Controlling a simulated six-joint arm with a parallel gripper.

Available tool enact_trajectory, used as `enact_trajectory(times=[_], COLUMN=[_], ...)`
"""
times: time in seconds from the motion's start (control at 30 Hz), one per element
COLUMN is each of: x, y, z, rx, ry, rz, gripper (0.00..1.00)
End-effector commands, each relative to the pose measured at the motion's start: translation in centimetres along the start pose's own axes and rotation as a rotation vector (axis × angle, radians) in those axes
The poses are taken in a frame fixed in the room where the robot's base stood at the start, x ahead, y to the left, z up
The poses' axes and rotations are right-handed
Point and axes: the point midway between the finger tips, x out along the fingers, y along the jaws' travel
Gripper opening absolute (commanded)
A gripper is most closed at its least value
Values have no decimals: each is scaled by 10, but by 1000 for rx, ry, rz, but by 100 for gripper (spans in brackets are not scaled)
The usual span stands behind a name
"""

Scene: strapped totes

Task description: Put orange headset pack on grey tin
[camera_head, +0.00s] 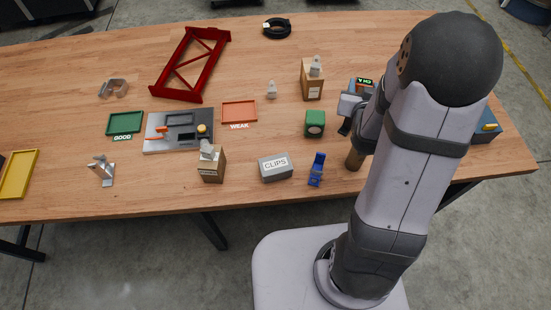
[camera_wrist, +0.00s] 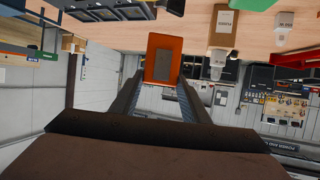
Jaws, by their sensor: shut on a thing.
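The orange headset pack (camera_wrist: 176,44) is an orange block with a dark grey panel. In the wrist view it sits between the fingertips of my gripper (camera_wrist: 161,86), which is shut on it. The grey tin (camera_head: 275,168), a box with a white CLIPS label, stands near the table's front edge, left of my gripper. Its top looks clear.
A blue stand (camera_head: 317,169) is just right of the tin, and a cardboard box (camera_head: 211,164) with a grey piece on top is to its left. A green block (camera_head: 315,123) stands behind. An orange WEAK tray (camera_head: 239,111) and a grey fixture plate (camera_head: 178,147) lie further left.

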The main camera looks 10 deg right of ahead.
Motion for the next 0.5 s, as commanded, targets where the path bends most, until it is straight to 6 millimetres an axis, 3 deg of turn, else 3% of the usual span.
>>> enact_trajectory(times=[0.07, 0.23, 0.5], x=[0, 0, -11], y=[11, 9, -27], z=[-10, -19, -25], rx=[-11, -58, -161], ry=[3, 3, 4], rz=[-25, -137, -387], gripper=[15, 15, 15])
